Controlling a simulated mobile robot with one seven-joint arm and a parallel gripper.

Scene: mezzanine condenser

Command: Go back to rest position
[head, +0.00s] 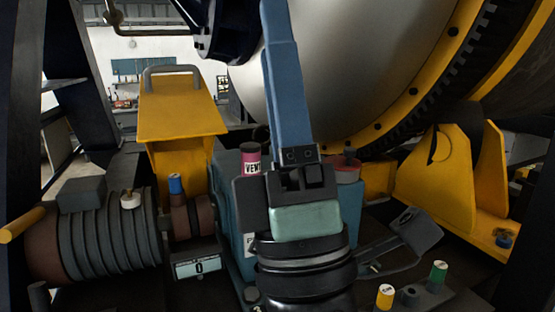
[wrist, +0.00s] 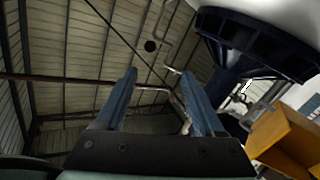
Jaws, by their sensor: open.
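My gripper (wrist: 159,78) points upward with its two long blue fingers apart and nothing between them in the wrist view. In the head view my gripper (head: 285,70) rises in front of the large pale drum (head: 350,70), its fingers lined up one behind the other and reaching the top edge. Whether the fingers touch the drum cannot be told from the head view. The wrist view shows roof panels and pipes beyond the fingertips.
A yellow stand (head: 180,120) and a ribbed motor (head: 110,235) are at left. A pink canister marked VENT (head: 251,160) is close beside my wrist. A yellow bracket (head: 450,180) stands right. A dark flange (wrist: 255,50) is right of the fingers.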

